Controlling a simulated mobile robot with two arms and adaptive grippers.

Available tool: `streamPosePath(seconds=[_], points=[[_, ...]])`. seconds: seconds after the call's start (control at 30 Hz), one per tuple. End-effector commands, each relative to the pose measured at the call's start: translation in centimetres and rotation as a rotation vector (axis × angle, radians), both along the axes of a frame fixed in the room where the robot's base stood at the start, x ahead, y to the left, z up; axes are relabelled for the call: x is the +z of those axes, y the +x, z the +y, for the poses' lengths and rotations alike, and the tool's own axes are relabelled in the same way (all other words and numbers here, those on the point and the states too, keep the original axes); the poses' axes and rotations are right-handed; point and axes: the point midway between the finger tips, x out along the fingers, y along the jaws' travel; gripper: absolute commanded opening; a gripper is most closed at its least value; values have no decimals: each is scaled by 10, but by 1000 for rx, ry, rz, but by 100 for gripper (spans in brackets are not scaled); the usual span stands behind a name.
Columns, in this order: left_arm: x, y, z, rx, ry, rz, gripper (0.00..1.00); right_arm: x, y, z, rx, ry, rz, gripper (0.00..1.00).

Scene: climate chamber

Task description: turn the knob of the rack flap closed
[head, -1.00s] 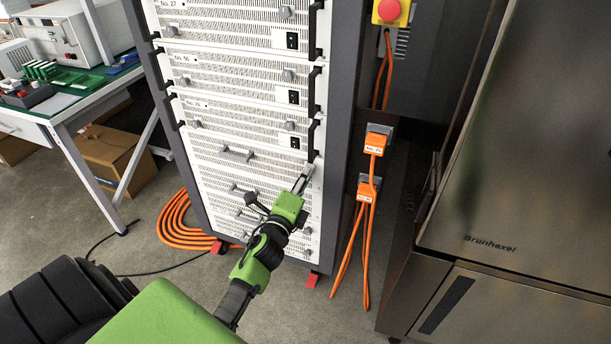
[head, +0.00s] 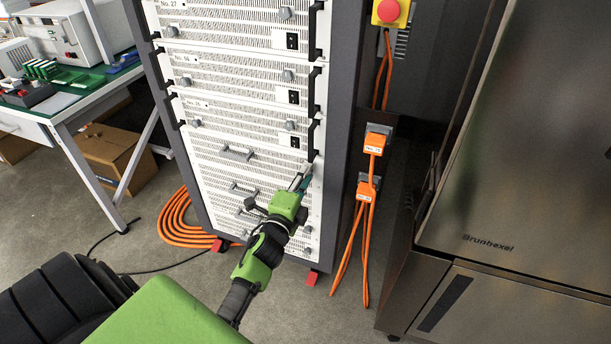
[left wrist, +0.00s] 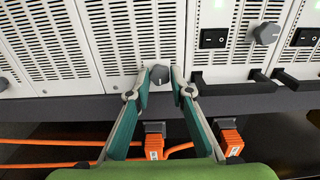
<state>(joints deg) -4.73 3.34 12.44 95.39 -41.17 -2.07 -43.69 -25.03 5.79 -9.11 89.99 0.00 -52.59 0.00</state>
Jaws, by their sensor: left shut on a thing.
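The rack flap (head: 268,172) is a white perforated panel in the lower part of the rack, and it looks flush with the rack front. Its grey knob (left wrist: 160,74) sits between my left fingertips in the left wrist view. My left gripper (head: 307,168) is at the flap's upper right corner in the head view, and its fingers hide the knob there. In the left wrist view the left gripper (left wrist: 161,80) has its two teal-padded fingers on either side of the knob and is shut on it. My right gripper is not in view.
Black rack handles (left wrist: 235,85) and a switch (left wrist: 213,38) lie close to the fingers. Orange plugs and cables (head: 372,165) hang right of the rack beside a steel cabinet (head: 530,130). Coiled orange cable (head: 180,225) lies on the floor at left, near a workbench (head: 75,105).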

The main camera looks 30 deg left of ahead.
Motion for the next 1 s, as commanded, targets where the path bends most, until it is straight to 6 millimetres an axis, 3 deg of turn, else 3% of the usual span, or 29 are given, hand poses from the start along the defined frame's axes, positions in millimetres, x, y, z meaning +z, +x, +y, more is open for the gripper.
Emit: streamPosePath(seconds=[0.03, 0.07, 0.1, 0.57, 1.0], points=[[-1, 0, 1, 1, -2, 1, 0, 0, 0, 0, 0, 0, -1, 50], [-1, 0, 1, 1, -1, 1, 26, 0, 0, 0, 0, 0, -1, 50], [-1, 0, 0, 1, -1, 1, 36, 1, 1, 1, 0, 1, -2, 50], [-1, -7, -2, 0, 0, 2, 37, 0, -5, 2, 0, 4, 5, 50], [-2, -84, -20, 2, -3, 2, 37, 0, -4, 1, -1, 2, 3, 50]])
